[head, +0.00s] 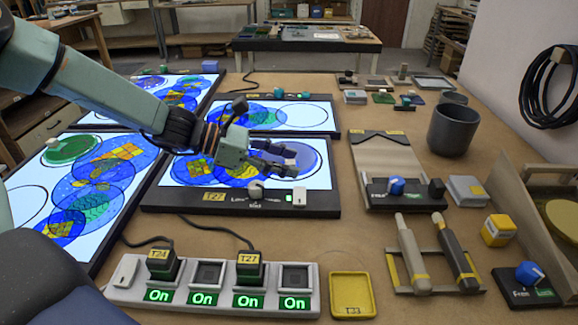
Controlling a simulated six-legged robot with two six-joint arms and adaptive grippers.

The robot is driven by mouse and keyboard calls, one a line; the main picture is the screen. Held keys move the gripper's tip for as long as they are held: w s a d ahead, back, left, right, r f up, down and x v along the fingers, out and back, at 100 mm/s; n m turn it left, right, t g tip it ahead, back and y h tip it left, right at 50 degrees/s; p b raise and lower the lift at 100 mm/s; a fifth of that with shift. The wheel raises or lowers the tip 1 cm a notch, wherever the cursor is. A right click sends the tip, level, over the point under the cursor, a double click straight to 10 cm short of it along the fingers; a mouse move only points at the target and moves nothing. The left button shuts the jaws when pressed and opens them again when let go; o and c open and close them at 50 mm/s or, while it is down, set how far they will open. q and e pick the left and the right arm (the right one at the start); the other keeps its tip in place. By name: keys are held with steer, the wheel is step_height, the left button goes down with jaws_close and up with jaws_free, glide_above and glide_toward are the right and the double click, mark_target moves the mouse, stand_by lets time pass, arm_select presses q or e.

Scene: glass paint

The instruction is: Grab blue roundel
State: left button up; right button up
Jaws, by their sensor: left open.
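A blue roundel (305,153) lies at the right of the lit panel labelled T27 (160,202), partly hidden by my left gripper. My left gripper (283,160) comes in from the left, open, with its fingers over or beside this roundel. I cannot tell whether the fingers touch it. More blue discs with coloured patterns (193,171) overlap at the left of the same panel, partly under my arm.
A larger lit panel (22,190) on the left and another behind (318,113) hold discs and outlines. In front is a power strip (130,297) with lit On labels and a yellow tray (352,297). A dark grey pot (452,130) stands at the right.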

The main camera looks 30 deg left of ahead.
arm_select(q)
steer(key=shift+d, duration=0.3)
steer(key=shift+a, duration=0.1)
steer(key=shift+w+a, duration=0.1)
steer(key=shift+c, duration=0.7)
steer(key=c, duration=0.4)
jaws_close()
